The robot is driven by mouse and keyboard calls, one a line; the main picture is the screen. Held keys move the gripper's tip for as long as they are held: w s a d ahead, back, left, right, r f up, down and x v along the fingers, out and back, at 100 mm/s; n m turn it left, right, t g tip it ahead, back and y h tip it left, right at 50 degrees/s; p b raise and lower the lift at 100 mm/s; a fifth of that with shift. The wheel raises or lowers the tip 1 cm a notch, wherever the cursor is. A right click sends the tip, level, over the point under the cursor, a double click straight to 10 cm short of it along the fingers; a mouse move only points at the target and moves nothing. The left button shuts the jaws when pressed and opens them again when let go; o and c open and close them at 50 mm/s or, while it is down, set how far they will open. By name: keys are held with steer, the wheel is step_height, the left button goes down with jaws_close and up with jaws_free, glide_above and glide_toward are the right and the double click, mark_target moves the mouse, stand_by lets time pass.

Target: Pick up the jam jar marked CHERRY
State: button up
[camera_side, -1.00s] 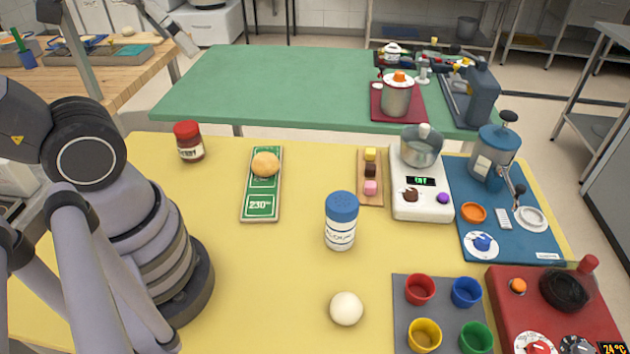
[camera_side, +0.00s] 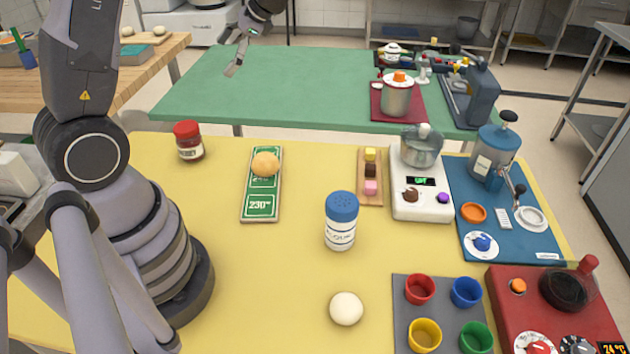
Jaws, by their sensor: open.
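A small jam jar (camera_side: 189,141) with a red lid and a pale label stands upright at the back left of the yellow table. Its label is too small to read, so I cannot tell whether it says CHERRY. No other jam jar shows clearly. My gripper (camera_side: 234,66) is open and empty, high up at the top of the view. In the picture it lies above and right of the jar, well apart from it, over the green table's back left part.
A green board (camera_side: 262,205) with a bun (camera_side: 265,164) lies right of the jar. A blue-lid shaker (camera_side: 341,222) and a white ball (camera_side: 346,309) stand nearer. A white scale (camera_side: 420,205) with a pot is farther right.

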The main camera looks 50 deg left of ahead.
steer(key=w+a+f+m+g+y, duration=0.2)
steer(key=a+f+g+y, duration=0.15)
steer(key=a+f, duration=0.5)
steer(key=m+g+y, duration=0.3)
steer(key=m+y, duration=0.1)
glide_toward(175, 126)
steer(key=s+a, duration=0.2)
steer(key=a, duration=0.1)
steer(key=shift+s+f+m+t, duration=0.15)
steer(key=shift+f+m+t, duration=0.1)
steer(key=shift+m, duration=0.15)
steer(key=x, duration=0.5)
steer(key=shift+s+a+r, duration=0.15)
steer(key=shift+s+a, duration=0.05)
steer(key=shift+s, duration=0.1)
steer(key=c, duration=1.1)
steer(key=shift+r, duration=0.1)
